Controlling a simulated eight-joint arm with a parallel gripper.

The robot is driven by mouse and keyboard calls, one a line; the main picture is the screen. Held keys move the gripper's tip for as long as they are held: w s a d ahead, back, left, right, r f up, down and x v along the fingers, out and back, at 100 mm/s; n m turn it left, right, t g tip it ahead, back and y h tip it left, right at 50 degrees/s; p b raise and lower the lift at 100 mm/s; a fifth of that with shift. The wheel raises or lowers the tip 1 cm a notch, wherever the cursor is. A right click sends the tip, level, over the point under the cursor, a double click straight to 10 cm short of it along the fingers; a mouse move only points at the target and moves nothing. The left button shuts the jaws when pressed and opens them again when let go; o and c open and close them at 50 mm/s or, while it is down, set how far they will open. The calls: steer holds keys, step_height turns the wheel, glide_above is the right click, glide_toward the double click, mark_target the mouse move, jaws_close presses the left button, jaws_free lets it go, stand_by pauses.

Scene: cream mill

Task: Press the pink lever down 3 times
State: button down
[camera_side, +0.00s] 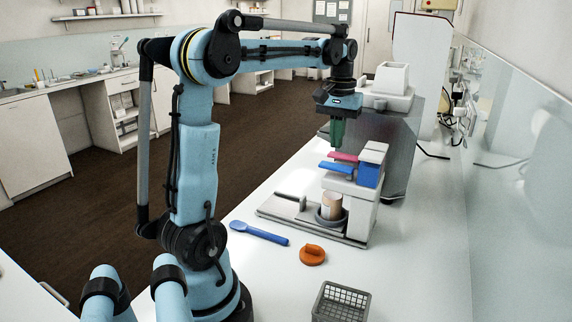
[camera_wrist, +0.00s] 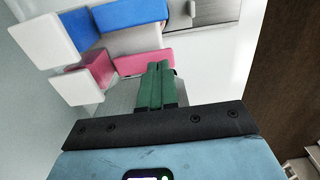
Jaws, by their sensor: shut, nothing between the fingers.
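The pink lever (camera_side: 343,157) sticks out to the left near the top of the white machine (camera_side: 359,208). It also shows in the wrist view (camera_wrist: 136,64), level or nearly so. A blue lever (camera_side: 335,168) sits beside it, nearer the side camera. My gripper (camera_side: 338,150) has green fingers pointing down, shut and empty. The fingertips are at the outer end of the pink lever; in the wrist view my gripper (camera_wrist: 159,65) overlaps that end. I cannot tell whether they touch it or hover just above.
A cup (camera_side: 331,205) stands in the machine below the levers. A blue spoon (camera_side: 259,233), an orange round piece (camera_side: 312,254) and a grey wire basket (camera_side: 341,302) lie in front on the white table. A grey machine with a white top (camera_side: 393,77) stands behind.

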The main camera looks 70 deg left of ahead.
mark_target(337, 154)
steer(key=shift+f, duration=1.2)
stand_by(0.4)
steer(key=shift+r, duration=3.55)
steer(key=shift+w+d, duration=0.1)
steer(key=shift+d, duration=0.2)
steer(key=d+m+t, duration=0.1)
steer(key=d, duration=0.1)
steer(key=w+d+m+t+y, duration=0.1)
steer(key=d+m, duration=0.1)
steer(key=w+d+m+t, duration=0.1)
steer(key=d, duration=0.2)
steer(key=shift+f+m+t+y, duration=0.15)
steer(key=shift+m+t+y, duration=0.15)
steer(key=shift+t, duration=0.1)
steer(key=d+m+t, duration=0.4)
steer(key=d+t, duration=0.1)
steer(key=d, duration=0.2)
steer(key=s+d+f+g+h, duration=0.1)
steer(key=s+d+f, duration=0.6)
steer(key=f, duration=0.4)
steer(key=shift+s+d+f+g+h, duration=0.2)
steer(key=shift+s+d+g+h, duration=0.1)
steer(key=shift+s+g, duration=0.1)
